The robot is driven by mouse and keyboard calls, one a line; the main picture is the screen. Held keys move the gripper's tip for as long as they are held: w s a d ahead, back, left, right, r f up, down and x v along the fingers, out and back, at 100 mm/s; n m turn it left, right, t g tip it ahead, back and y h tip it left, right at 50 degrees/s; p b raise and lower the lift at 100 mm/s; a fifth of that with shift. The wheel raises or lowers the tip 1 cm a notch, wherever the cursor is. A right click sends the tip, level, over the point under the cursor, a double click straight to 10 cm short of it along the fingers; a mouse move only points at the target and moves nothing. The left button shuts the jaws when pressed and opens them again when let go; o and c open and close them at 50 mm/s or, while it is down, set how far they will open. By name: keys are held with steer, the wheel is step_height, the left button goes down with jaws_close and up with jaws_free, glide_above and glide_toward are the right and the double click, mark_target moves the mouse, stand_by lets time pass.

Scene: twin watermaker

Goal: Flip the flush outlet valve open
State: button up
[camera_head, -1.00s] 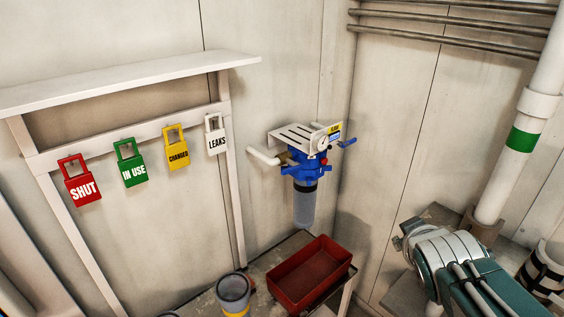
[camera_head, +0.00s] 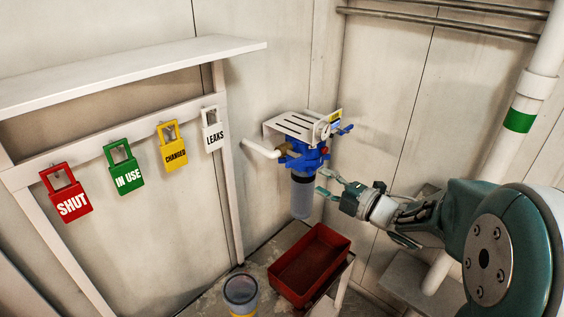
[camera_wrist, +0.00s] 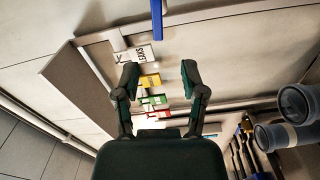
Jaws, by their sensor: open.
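The blue filter unit (camera_head: 308,158) hangs on the wall, with a clear bowl (camera_head: 301,197) below its blue head. A small blue lever (camera_head: 346,129) sticks out at its right; it looks like the flush outlet valve handle. My gripper (camera_head: 326,183) is open and empty, just right of the bowl and below the lever, with a gap to the lever. In the wrist view, my gripper's (camera_wrist: 160,78) two fingers are spread with nothing between them. A blue bar (camera_wrist: 157,20), probably the lever, shows at the top centre beyond the fingertips.
A white bracket (camera_head: 298,125) with a gauge tops the filter, and a white pipe (camera_head: 262,149) leaves it leftward. A red tray (camera_head: 337,247) stands below. Padlock-shaped tags, such as the red SHUT tag (camera_head: 71,204), hang at left. The wall right of the lever is clear.

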mark_target(293, 165)
steer(key=x, duration=1)
steer(key=shift+a+f, duration=0.1)
steer(key=shift+w, duration=0.15)
steer(key=shift+d, duration=0.45)
steer(key=c, duration=0.5)
steer(key=shift+a, duration=0.15)
jaws_close()
